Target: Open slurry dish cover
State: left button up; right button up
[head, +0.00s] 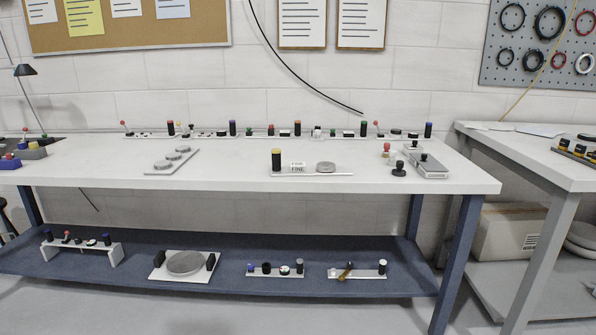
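A small white board (345,173) lies near the front middle of the white table. On it stand a black cylinder with a yellow top (277,160), a white label reading "FINE" (297,168) and a low round grey disc (326,167). The disc may be the covered slurry dish, but it is too small to tell a cover from a dish. Another board (158,170) to the left holds several flat grey discs (172,156). Neither of my grippers is in view.
The white table (230,172) has bare room between the boards. A row of small knobs and cylinders (297,129) runs along its back edge. A grey flat box (427,168) and black knob (399,169) stand at right. The blue lower shelf (225,246) holds several fixtures, including a large disc (185,262).

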aim_at(426, 161)
jog(key=l+u, duration=0.2)
jog(key=u, duration=0.35)
jog(key=l+u, duration=0.3)
jog(key=l, duration=0.25)
jog(key=l+u, duration=0.25)
jog(key=l, duration=0.3)
jog(key=l+u, duration=0.1)
jog(key=l, duration=0.35)
jog(key=k+l, duration=0.15)
jog(key=l, duration=0.3)
jog(key=k+l+u, duration=0.15)
jog(key=l, duration=0.75)
jog(key=k+l+u, duration=0.15)
jog(key=l, duration=0.3)
jog(key=k+l, duration=0.1)
jog(key=l, duration=0.3)
jog(key=k+l, duration=0.1)
jog(key=l, duration=0.25)
jog(key=k+l, duration=0.15)
jog(key=l, duration=0.25)
jog(key=k+l, duration=0.1)
jog(key=l, duration=0.3)
jog(key=k+l, duration=0.1)
jog(key=l, duration=0.25)
jog(key=k+l, duration=0.1)
jog(key=l, duration=0.3)
